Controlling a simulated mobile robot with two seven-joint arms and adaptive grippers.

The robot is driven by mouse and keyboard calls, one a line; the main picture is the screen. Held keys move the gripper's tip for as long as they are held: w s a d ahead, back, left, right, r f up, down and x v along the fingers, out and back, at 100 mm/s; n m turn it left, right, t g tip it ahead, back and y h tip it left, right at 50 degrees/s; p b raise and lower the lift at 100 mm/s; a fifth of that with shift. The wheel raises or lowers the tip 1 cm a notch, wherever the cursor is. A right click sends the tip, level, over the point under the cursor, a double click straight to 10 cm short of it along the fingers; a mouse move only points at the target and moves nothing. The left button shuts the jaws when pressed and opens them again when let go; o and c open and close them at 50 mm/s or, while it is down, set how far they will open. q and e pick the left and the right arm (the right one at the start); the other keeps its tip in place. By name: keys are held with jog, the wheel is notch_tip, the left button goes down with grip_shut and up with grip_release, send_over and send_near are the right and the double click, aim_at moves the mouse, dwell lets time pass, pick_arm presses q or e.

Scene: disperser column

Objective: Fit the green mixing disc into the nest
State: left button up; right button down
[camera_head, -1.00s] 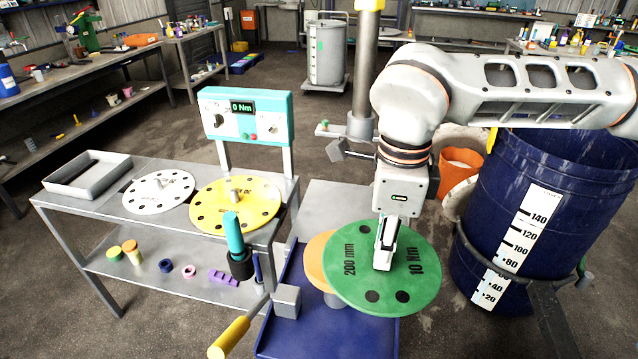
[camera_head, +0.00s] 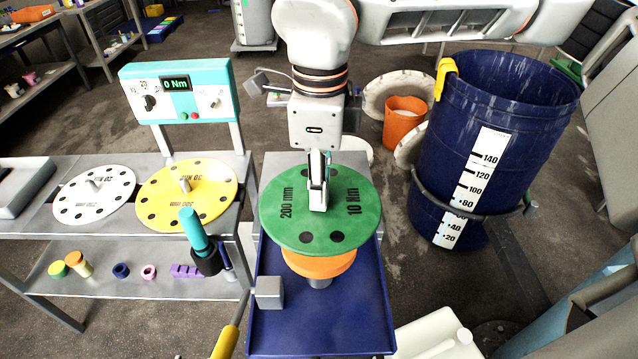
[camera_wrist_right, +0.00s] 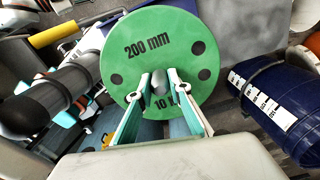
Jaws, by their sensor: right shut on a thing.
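The green mixing disc (camera_head: 278,222) is marked 200 mm and 10 Nm, with dark holes near its rim. My right gripper (camera_head: 318,205) is shut on the hub at its middle, pointing down. In the right wrist view the disc (camera_wrist_right: 130,55) lies face-on and the two fingers (camera_wrist_right: 160,88) close around its grey hub. Below the disc is an orange round part (camera_head: 322,265) on a grey stem, over a blue tray (camera_head: 320,335). The disc hides most of the orange part, and I cannot tell if they touch. No nest is clearly identifiable. My left gripper is not in view.
A white disc (camera_head: 75,205) and a yellow disc (camera_head: 160,212) lie on the grey bench at left, below a teal torque display (camera_head: 180,92) reading 0 Nm. A blue barrel (camera_head: 450,130) stands at right.

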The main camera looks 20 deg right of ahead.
aim_at(319, 216)
jog(key=shift+a+f, duration=0.1)
jog(key=shift+f, duration=0.05)
jog(key=shift+f+b, duration=1.5)
jog(key=shift+f, duration=0.2)
jog(key=shift+w+f+b, duration=0.1)
jog(key=shift+f+b, duration=1.1)
jog(key=shift+f, duration=0.55)
jog(key=shift+f+b, duration=0.55)
jog(key=shift+f, duration=0.35)
jog(key=c, duration=1.8)
grip_release()
jog(key=shift+r, duration=0.1)
notch_tip(319, 216, up, 12)
jog(key=shift+f, duration=0.1)
